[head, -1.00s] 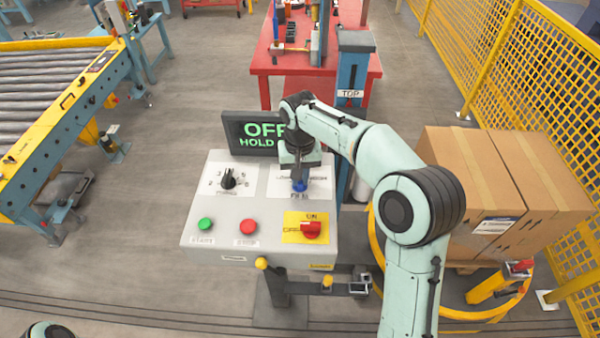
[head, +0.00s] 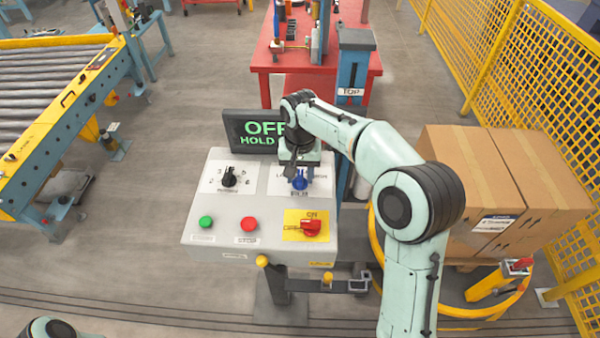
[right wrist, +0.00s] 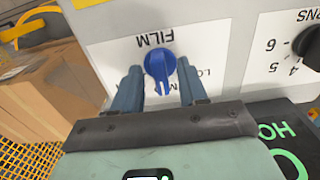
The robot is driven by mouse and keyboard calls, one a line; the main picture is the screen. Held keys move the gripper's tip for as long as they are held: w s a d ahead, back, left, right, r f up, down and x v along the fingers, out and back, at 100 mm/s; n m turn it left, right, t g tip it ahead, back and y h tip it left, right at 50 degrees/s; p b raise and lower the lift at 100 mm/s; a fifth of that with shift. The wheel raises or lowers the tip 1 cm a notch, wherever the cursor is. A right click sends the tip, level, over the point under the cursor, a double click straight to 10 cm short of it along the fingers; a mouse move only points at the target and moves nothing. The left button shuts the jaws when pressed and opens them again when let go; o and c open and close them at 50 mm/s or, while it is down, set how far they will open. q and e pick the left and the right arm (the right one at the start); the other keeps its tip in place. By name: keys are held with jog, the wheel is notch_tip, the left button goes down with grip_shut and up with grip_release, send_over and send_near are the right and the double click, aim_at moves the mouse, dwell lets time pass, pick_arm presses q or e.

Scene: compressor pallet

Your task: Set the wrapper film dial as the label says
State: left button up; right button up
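The blue film dial (head: 300,182) is on the upper right of the grey control box, on a white label plate (head: 275,186) marked FILM. In the right wrist view, which shows the panel upside down, the dial (right wrist: 159,66) has its ridge roughly in line with the fingers. Its label is partly hidden by the fingers, and I cannot read the setting. My right gripper (head: 300,168) is at the dial. In the right wrist view its two fingers (right wrist: 160,78) stand either side of the dial with gaps, open. My left gripper is not in view.
A black numbered dial (head: 229,178), green button (head: 206,222), red button (head: 249,224) and red switch (head: 311,228) share the box. A dark screen (head: 250,130) behind reads OFF and HOLD, its remainder hidden by my arm. Cartons (head: 480,180) stand right.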

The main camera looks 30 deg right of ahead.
aim_at(300, 176)
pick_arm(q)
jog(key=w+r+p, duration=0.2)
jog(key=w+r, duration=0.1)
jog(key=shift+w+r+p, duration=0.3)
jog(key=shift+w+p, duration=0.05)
pick_arm(e)
notch_tip(300, 176, up, 13)
jog(key=shift+r, duration=0.2)
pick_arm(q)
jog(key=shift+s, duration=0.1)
